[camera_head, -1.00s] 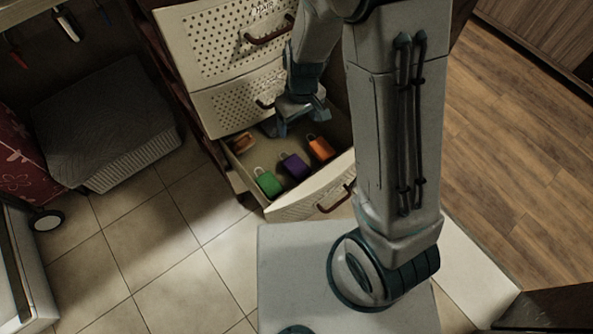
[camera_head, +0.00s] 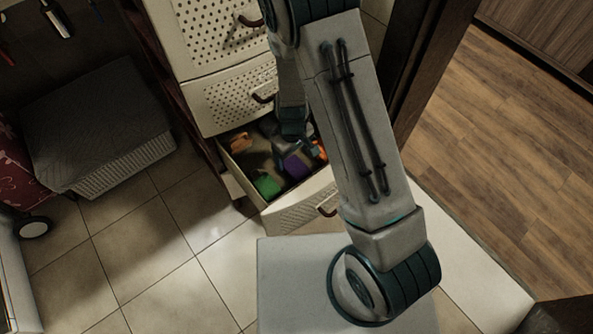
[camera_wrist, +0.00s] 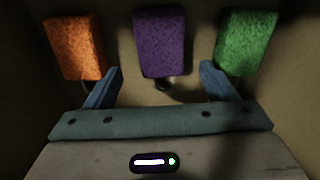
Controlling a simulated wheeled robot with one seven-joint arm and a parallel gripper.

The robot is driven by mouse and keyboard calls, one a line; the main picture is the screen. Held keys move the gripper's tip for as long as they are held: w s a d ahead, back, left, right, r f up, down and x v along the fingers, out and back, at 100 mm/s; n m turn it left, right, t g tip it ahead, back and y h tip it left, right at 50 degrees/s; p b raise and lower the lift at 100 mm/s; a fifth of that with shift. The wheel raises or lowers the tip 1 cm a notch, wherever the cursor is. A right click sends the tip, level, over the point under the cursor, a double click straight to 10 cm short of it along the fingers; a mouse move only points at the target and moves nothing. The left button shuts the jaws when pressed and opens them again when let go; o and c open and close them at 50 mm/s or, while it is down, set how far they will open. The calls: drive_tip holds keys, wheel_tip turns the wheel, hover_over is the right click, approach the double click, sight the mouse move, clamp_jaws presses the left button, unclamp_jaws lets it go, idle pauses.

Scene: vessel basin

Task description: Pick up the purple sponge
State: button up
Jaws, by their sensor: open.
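The purple sponge (camera_head: 297,166) lies in the open bottom drawer. In the wrist view the purple sponge (camera_wrist: 162,42) is at the top middle, between an orange sponge (camera_wrist: 73,45) on the left and a green sponge (camera_wrist: 246,44) on the right. My gripper (camera_wrist: 158,84) is open and empty, its two blue fingers spread apart just short of the purple sponge. In the head view my gripper (camera_head: 296,150) is down inside the drawer and partly hides its contents. A small dark part shows below the purple sponge's near end.
The drawer's front wall (camera_head: 301,206) and side walls surround the sponges. An orange-brown item (camera_head: 241,142) lies at the drawer's back left. Closed perforated drawers (camera_head: 232,100) stand above. A grey-lidded basket (camera_head: 98,125) is on the tiled floor to the left.

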sight(292, 163)
wheel_tip(292, 163, down, 5)
drive_tip(key=b, duration=0.2)
drive_tip(key=shift+a+f+b, duration=0.1)
drive_tip(key=shift+a+b, duration=0.05)
drive_tip(key=shift+b, duration=0.15)
drive_tip(key=c, duration=1.1)
drive_tip(key=shift+o, duration=0.2)
drive_tip(key=shift+r, duration=0.2)
